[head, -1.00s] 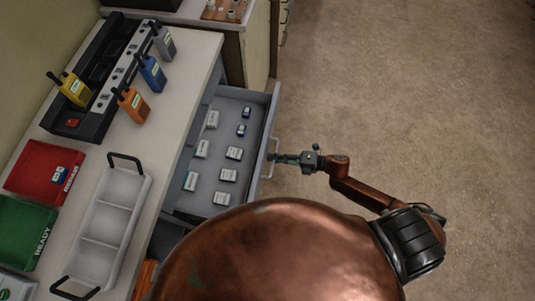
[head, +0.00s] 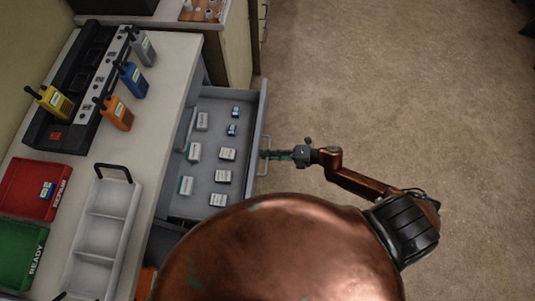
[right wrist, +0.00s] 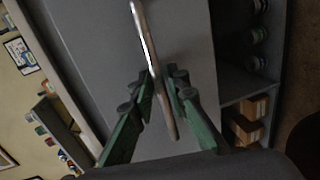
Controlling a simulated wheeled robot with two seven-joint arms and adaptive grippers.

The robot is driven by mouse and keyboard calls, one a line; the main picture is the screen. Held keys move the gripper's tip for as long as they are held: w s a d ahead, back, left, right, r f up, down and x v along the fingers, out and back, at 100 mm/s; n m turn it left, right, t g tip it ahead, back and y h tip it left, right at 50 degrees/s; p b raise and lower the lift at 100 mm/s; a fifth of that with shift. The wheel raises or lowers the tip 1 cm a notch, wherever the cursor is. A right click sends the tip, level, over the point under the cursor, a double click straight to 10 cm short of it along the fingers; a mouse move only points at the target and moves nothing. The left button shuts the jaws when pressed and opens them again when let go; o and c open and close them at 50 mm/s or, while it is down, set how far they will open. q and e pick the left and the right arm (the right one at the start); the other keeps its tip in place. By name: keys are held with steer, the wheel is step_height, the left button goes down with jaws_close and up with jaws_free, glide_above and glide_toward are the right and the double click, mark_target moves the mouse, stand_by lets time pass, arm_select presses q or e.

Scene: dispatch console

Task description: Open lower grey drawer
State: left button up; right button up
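The grey drawer (head: 212,150) stands open from under the counter in the head view, with its inside in sight. Its bar handle (head: 264,168) is on the front panel, facing right. My right gripper (head: 272,154) is at this handle. In the right wrist view, the handle (right wrist: 145,35) runs between the green fingers of my right gripper (right wrist: 164,80), which are close on both sides of it. The grey drawer front (right wrist: 95,50) lies behind. Whether another drawer sits above or below is hidden. My left gripper is not in view.
Several small labelled boxes and two blue items (head: 233,129) lie in the drawer. The counter (head: 165,95) holds radios, a charger (head: 70,95), a red tray (head: 28,188), a green tray (head: 20,250) and a white caddy (head: 100,235). The floor (head: 400,90) at right is clear.

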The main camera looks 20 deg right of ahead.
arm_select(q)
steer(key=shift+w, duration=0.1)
arm_select(e)
steer(key=v, duration=1.2)
steer(key=shift+s, duration=0.1)
